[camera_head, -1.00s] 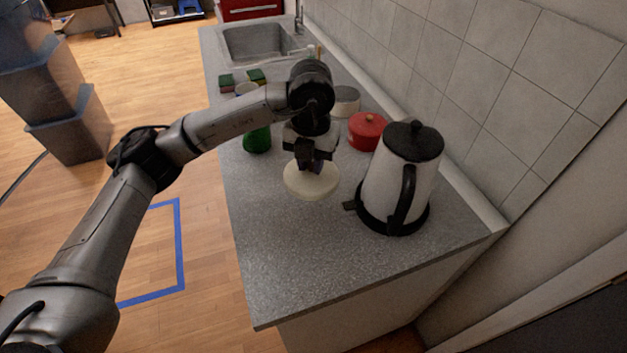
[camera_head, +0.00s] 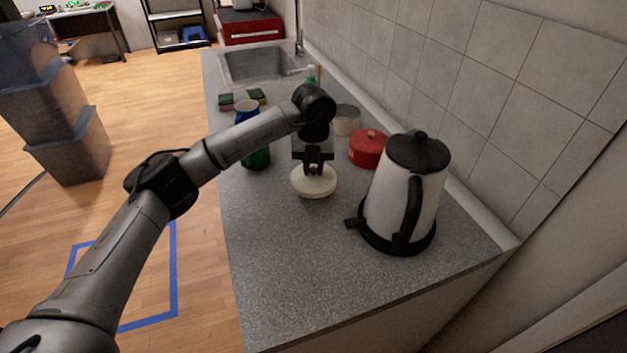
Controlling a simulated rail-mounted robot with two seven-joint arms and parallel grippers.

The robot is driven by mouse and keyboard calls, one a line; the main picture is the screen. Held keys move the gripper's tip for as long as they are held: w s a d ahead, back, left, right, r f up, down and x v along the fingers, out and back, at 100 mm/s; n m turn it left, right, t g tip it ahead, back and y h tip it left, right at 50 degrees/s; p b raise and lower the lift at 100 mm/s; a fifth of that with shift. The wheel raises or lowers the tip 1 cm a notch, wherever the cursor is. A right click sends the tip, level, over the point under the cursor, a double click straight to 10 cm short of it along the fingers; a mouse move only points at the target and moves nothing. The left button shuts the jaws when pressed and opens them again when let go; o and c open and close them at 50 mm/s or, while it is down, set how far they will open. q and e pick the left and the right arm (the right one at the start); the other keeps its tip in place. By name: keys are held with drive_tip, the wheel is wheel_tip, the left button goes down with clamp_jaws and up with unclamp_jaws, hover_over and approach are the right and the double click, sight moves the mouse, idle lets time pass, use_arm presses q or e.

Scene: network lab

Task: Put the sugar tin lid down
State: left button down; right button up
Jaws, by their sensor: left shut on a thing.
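The sugar tin lid, a round cream disc (camera_head: 314,188), is below my left gripper (camera_head: 313,172) in the middle of the counter. My left gripper points down and is shut on the top of the lid. The lid looks level and at or very near the counter; I cannot tell whether it touches. A pale round tin (camera_head: 347,121) stands behind, partly hidden by my arm. I cannot see into it. My right gripper is not in view.
A white kettle with black lid and handle (camera_head: 393,206) stands close on the right. A red lidded pot (camera_head: 367,150) is behind it. A green bottle (camera_head: 258,159) stands left of the gripper. Sponges (camera_head: 242,100) and a sink (camera_head: 258,64) lie farther back. The front counter (camera_head: 290,270) is clear.

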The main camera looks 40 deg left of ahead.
sight(314, 178)
use_arm(q)
drive_tip(key=shift+w+a+f, duration=0.15)
drive_tip(key=shift+w+f, duration=0.05)
drive_tip(key=shift+f+b, duration=0.8)
drive_tip(key=shift+f, duration=1.2)
drive_tip(key=c, duration=1)
unclamp_jaws()
drive_tip(key=shift+f, duration=0.1)
